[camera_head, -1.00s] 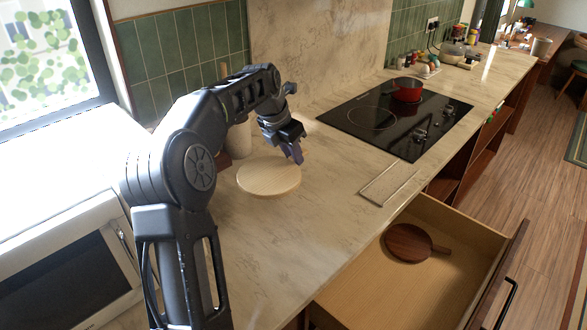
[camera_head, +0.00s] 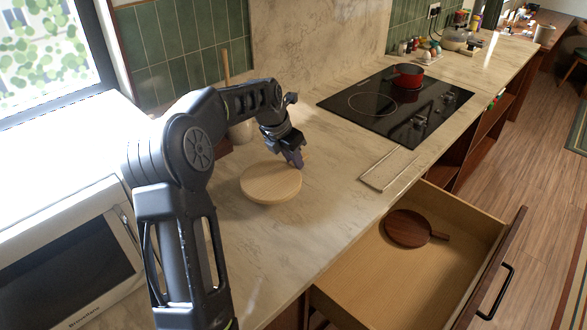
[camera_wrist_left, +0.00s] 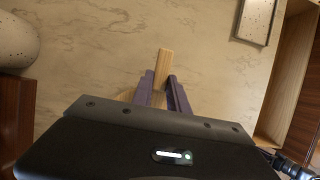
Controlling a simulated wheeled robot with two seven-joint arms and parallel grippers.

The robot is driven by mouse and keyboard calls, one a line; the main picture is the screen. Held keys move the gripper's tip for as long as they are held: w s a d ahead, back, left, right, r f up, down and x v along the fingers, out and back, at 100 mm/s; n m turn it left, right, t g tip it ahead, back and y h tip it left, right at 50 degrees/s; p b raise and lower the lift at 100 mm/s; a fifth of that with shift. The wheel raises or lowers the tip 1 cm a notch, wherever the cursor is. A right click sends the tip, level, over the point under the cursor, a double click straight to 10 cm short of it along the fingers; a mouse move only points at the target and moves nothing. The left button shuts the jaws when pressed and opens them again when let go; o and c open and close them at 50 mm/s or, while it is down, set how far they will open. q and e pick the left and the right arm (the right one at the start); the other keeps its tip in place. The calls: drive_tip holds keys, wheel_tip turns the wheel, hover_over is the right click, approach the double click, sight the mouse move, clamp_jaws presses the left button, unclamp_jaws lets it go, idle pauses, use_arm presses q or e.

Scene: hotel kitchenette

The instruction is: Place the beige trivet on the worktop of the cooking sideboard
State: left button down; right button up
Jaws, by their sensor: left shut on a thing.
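The beige trivet (camera_head: 270,184) is a round, light wooden disc. In the head view it lies flat at or just above the worktop (camera_head: 335,215), left of the hob; I cannot tell whether it touches. My left gripper (camera_head: 295,161) is at its right far side. In the left wrist view the purple fingers (camera_wrist_left: 165,92) are closed on its wooden handle (camera_wrist_left: 163,66), and the housing hides most of the disc. My right gripper is not in view.
A black hob (camera_head: 395,104) with a red pot (camera_head: 407,76) is to the right. A speckled pale pot (camera_head: 241,131) stands behind the trivet. A microwave (camera_head: 70,255) is at left. An open drawer (camera_head: 385,290) holds a dark round wooden board (camera_head: 407,229).

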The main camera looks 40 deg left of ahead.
use_arm(q)
wheel_tip(320, 180, down, 3)
drive_tip(key=shift+r+p, duration=0.1)
drive_tip(key=shift+p, duration=0.2)
drive_tip(key=shift+f, duration=0.45)
drive_tip(key=shift+f, duration=0.1)
drive_tip(key=c, duration=1.3)
unclamp_jaws()
